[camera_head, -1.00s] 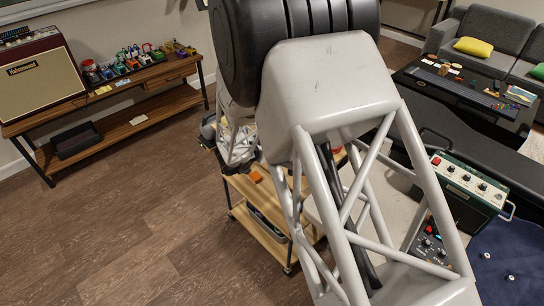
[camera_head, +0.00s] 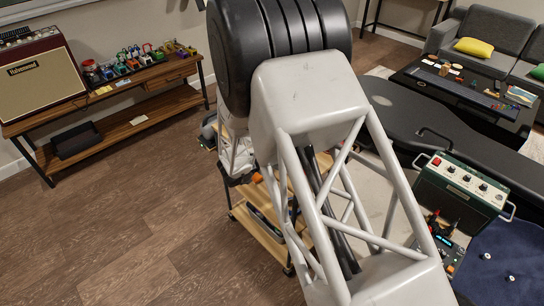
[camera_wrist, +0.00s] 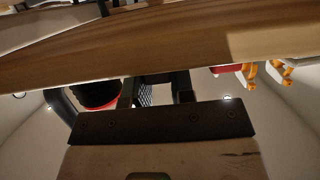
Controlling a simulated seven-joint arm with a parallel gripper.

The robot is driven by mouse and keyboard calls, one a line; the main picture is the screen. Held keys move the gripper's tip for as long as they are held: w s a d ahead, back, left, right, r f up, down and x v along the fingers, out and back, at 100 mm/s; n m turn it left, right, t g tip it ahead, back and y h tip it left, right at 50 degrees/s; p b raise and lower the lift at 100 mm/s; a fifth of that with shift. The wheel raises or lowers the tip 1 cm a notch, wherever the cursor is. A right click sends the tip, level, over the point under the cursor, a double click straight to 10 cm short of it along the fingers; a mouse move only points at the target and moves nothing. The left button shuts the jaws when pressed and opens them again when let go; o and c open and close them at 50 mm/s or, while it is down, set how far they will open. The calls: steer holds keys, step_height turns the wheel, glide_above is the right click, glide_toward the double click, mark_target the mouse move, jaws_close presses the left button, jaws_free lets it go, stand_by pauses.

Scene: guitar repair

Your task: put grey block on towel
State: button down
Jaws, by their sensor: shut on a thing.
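In the wrist view two dark uprights, which look like the fingers of my gripper (camera_wrist: 158,92), stand behind a dark bar. A small grey patterned patch shows between them. It may be the grey block, but most of it is hidden. In the head view my gripper is hidden behind my own arm. A dark blue cloth-like surface (camera_head: 515,262) with small shiny pieces on it lies at the lower right. I cannot tell whether it is the towel.
A wooden cart (camera_head: 262,238) stands beside my arm, partly hidden. A long wooden edge (camera_wrist: 110,60) crosses close in the wrist view. A green box with knobs (camera_head: 462,190) and a black guitar case (camera_head: 420,125) lie on the right. Open floor is on the left.

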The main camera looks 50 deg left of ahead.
steer(key=shift+f, duration=0.15)
steer(key=c, duration=1)
jaws_free()
steer(key=shift+s, duration=0.1)
steer(key=shift+v, duration=3.8)
steer(key=shift+d, duration=0.1)
